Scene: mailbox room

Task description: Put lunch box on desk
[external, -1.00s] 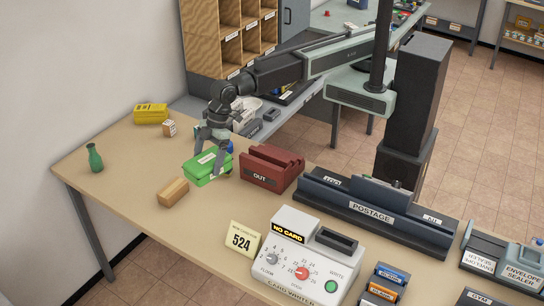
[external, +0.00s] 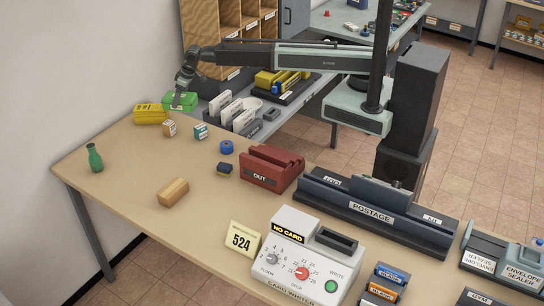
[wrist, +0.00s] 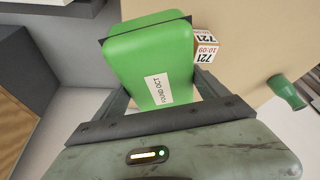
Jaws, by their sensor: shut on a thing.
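The green lunch box (external: 180,98), with a white label, is between the fingers of my gripper (external: 178,103), at the far back left corner of the tan desk (external: 130,172). In the wrist view the lunch box (wrist: 148,60) fills the space between the fingers, and my gripper (wrist: 160,98) is shut on it. The box overlaps the desk's back edge in the picture, just behind and right of the yellow box (external: 151,114). Its height above the desk is hard to tell.
Small date blocks (external: 169,129), a green vase (external: 95,157), a wooden block (external: 173,192) and a blue tape roll (external: 226,147) stand on the desk. A red OUT tray (external: 270,168) is further right. Wooden pigeonholes (external: 230,40) rise behind.

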